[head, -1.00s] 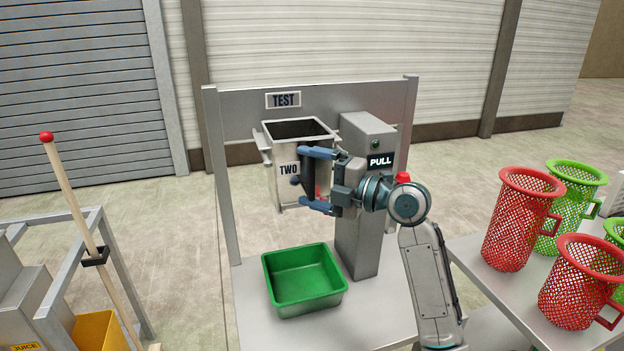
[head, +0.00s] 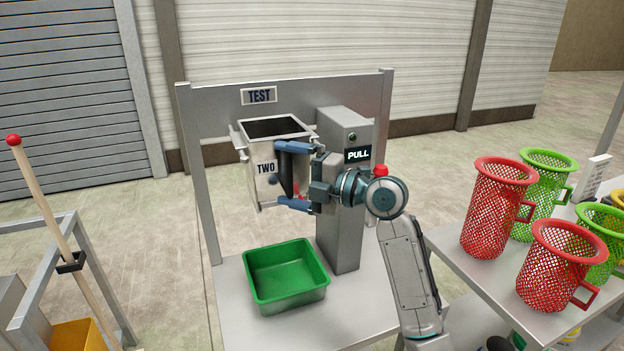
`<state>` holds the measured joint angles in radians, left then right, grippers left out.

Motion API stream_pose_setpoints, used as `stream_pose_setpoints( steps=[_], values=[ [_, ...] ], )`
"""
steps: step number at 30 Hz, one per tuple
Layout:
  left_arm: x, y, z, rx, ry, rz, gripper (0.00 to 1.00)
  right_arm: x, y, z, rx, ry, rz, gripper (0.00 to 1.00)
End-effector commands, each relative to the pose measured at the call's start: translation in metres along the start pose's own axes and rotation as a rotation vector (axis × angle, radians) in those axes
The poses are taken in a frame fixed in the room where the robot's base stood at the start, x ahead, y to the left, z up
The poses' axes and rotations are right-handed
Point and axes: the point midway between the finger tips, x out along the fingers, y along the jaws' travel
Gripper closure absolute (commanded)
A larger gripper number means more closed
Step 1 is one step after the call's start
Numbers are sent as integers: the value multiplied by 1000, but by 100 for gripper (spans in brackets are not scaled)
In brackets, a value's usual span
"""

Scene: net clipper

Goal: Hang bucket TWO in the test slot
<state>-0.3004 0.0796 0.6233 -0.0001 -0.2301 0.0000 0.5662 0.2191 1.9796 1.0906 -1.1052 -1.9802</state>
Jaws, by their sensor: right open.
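Bucket TWO (head: 266,185) is a grey metal box, open at the top, with "TWO" on its front. It hangs upright in the stand below the TEST sign (head: 259,96), above a green tray. My right gripper (head: 278,175) is open in front of the bucket's right side, its blue fingers spread one above the other. A dark part on the bucket's front lies between the fingers; I cannot tell whether they touch it. The bucket's side supports are partly hidden. My left gripper is out of view.
The green tray (head: 286,296) sits on the stand's grey shelf. A grey post with a PULL sign (head: 358,154) and a red knob (head: 380,170) stands right of the bucket. Red mesh baskets (head: 495,215) and green ones crowd the right table. A red-tipped pole (head: 50,210) leans at left.

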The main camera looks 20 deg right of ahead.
Motion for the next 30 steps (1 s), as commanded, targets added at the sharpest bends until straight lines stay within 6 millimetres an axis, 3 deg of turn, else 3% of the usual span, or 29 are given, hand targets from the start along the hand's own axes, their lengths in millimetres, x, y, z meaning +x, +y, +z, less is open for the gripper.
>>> stream_pose_setpoints(
  steps=[7,18,30],
  values=[
    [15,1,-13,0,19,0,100,-35,-4,1,-7,-3,-1,0],
    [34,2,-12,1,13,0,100,-85,-2,0,-7,-2,-1,0],
    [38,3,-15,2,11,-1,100,-108,1,-1,-5,-1,3,0]
  ],
)
